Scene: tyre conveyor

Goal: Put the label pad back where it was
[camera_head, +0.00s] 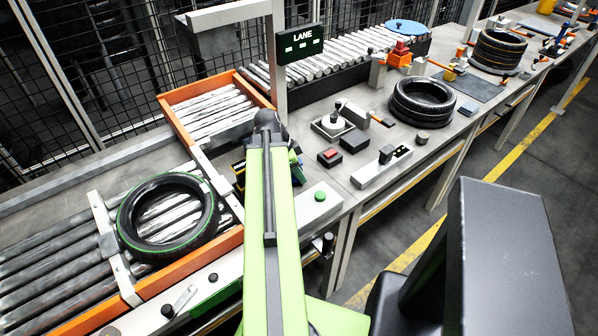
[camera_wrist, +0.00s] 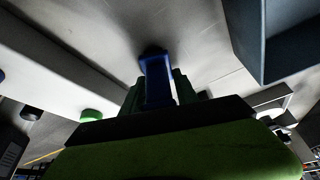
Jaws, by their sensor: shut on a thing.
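In the wrist view my gripper (camera_wrist: 158,88) is shut on an upright blue piece (camera_wrist: 156,78) with a dark end, which appears to be the label pad. The piece is held between the two dark green fingers, over or against a grey metal surface (camera_wrist: 100,40); I cannot tell whether it touches. In the head view my green arm reaches to the bench beside the roller conveyor and hides the gripper's tips and most of what they hold.
A tyre (camera_head: 168,217) lies on the rollers at left, inside an orange frame (camera_head: 190,262). A green button (camera_head: 320,196) is right of my arm; it also shows in the wrist view (camera_wrist: 91,115). A dark box wall (camera_wrist: 285,45) stands close at right. Stacked tyres (camera_head: 421,103) are farther right.

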